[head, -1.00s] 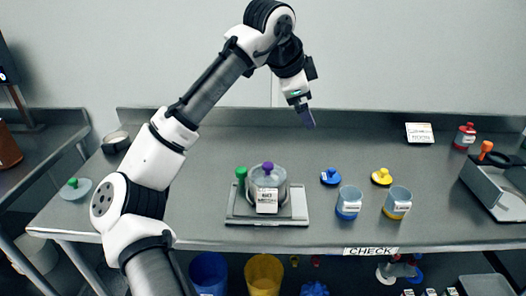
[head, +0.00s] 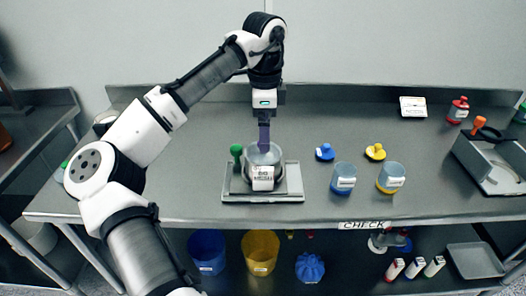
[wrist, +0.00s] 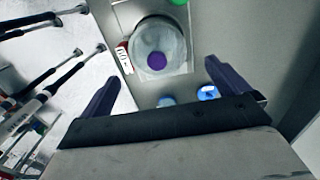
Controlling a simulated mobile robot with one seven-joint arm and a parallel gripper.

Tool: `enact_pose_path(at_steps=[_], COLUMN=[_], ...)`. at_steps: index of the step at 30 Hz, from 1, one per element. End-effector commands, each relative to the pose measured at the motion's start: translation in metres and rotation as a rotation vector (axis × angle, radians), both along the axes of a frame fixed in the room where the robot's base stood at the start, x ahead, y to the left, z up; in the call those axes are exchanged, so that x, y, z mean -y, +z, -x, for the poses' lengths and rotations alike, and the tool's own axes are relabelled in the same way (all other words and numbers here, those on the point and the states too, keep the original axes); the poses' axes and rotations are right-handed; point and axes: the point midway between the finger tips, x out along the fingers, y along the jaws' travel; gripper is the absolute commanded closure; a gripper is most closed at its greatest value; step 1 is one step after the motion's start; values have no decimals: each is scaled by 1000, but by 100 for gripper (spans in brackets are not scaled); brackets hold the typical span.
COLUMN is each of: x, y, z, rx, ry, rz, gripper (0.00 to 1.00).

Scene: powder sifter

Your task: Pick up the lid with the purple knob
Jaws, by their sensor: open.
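The lid with the purple knob (wrist: 157,61) sits on a round clear container (wrist: 160,42) in the wrist view. In the head view the container (head: 263,157) stands on a grey square platform (head: 288,193) and bears a white label; the knob is hidden there behind my fingers. My gripper (head: 264,140) points down just above the lid. In the wrist view my gripper (wrist: 162,88) is open and empty, its two dark fingers spread wide, with the knob ahead and between their lines. I cannot tell exactly how far the fingertips are from the knob.
A green-knobbed tool (head: 236,150) stands close left of the container. Blue (head: 325,152) and yellow (head: 375,152) knobbed lids lie to the right, with a blue-based cup (head: 343,178) and a yellow-based cup (head: 391,177) in front. A metal bin (head: 492,158) stands far right.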

Motion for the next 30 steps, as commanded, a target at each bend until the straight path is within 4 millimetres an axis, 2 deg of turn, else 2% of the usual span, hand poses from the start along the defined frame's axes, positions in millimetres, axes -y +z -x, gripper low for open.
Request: enact_pose_path(at_steps=[12,20,27,30], x=[-3,-3,-3,-3], y=[-49,-53,-54,-54], z=[4,4,4,4], rx=[0,0,0,0], ry=[0,0,1,1], rz=[0,0,0,0], gripper=[0,0,31,42])
